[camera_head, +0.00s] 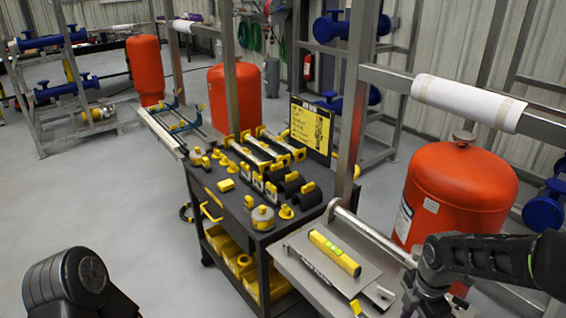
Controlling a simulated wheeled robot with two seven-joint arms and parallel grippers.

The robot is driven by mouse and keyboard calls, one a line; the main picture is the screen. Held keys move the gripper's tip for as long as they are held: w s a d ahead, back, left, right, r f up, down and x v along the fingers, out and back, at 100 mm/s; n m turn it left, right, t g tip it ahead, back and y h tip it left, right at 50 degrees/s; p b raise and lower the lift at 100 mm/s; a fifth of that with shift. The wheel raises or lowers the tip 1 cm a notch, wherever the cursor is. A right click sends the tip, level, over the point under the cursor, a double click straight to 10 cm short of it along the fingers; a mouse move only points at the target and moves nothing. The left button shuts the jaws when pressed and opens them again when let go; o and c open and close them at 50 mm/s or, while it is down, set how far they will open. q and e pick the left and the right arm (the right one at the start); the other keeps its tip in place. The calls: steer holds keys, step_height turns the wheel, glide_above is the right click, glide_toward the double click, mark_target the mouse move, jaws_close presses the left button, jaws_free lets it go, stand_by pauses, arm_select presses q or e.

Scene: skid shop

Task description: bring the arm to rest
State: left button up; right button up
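My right arm comes in from the right edge over the steel shelf (311,271). Its dark wrist hangs above the shelf's right end. My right gripper (428,299) is small and dark against the metal there, and its fingers cannot be made out. A yellow level (335,253) lies on a grey plate on that shelf, left of the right gripper and apart from it. Of my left arm only a dark rounded link shows at the lower left. My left gripper is outside the view.
A black cart (238,200) with yellow-and-black tools stands in the middle. A red tank (455,195) stands close behind my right wrist. Steel posts (352,100) and a white roll (468,103) rise near it. The grey floor at left is clear.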

steer(key=w+a+f+m+t+y, duration=0.25)
steer(key=w+a+f+m, duration=0.45)
steer(key=m, duration=0.4)
steer(key=s+a+f+m+t+b, duration=0.1)
steer(key=s+a+f+m+b, duration=0.1)
steer(key=s+a+f+m, duration=0.45)
arm_select(q)
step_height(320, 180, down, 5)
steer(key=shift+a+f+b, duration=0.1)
steer(key=shift+b, duration=1.15)
arm_select(e)
steer(key=s+a+f+m+g, duration=0.1)
steer(key=s+a+f+m, duration=0.1)
steer(key=s+a+f, duration=0.3)
steer(key=s+a+f+m+g+y, duration=0.1)
steer(key=s+a+f+m+g, duration=0.1)
steer(key=s+a+f, duration=0.4)
steer(key=s+f, duration=0.3)
steer(key=s, duration=0.2)
steer(key=shift+f, duration=0.25)
steer(key=shift+w+g+y, duration=0.1)
steer(key=shift+g+y, duration=0.15)
